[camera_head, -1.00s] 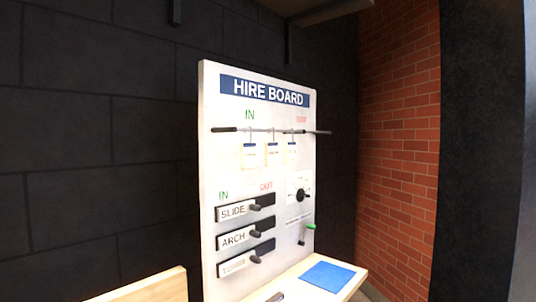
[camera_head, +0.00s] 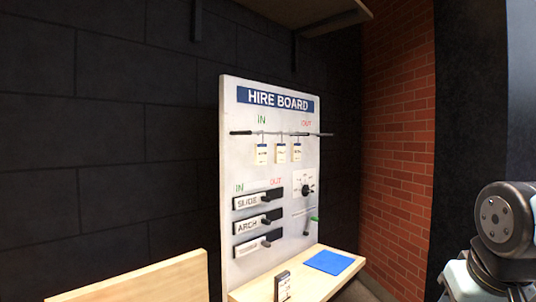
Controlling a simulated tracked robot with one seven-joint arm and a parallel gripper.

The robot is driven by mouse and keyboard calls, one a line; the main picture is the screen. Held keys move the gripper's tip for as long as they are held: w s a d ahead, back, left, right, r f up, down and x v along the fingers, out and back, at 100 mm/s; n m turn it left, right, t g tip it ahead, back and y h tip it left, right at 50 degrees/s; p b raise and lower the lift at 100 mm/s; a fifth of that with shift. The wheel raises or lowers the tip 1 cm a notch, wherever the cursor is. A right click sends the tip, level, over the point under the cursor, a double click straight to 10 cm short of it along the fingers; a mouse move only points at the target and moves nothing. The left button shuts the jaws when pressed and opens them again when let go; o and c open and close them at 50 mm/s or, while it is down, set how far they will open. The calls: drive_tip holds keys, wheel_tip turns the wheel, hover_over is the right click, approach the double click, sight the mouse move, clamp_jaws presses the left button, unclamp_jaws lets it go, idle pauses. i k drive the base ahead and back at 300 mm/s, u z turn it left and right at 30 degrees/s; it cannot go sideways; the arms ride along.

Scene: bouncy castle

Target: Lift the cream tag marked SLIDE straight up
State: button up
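Three small cream tags hang from a thin dark rail (camera_head: 285,133) near the top of the white HIRE BOARD (camera_head: 228,200). They are the left tag (camera_head: 261,153), the middle tag (camera_head: 281,153) and the right tag (camera_head: 297,152). Their print is too small to read, so I cannot tell which is marked SLIDE. Green IN stands above the rail's left part and red OUT above its right part. My gripper is not in view; only a dark joint and pale link of my arm show at the lower right, well apart from the board.
Below the tags are SLIDE (camera_head: 247,202) and ARCH sliders and a third slider, a dial (camera_head: 307,189) and a green-ended lever (camera_head: 314,219). A wooden ledge (camera_head: 244,294) carries a blue mat (camera_head: 329,262) and a small dark stand (camera_head: 282,286). A shelf (camera_head: 335,18) overhangs above.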

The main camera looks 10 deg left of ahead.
sight(296, 147)
drive_tip(key=u, duration=0.2)
drive_tip(key=i, duration=1)
drive_tip(key=z, duration=0.1)
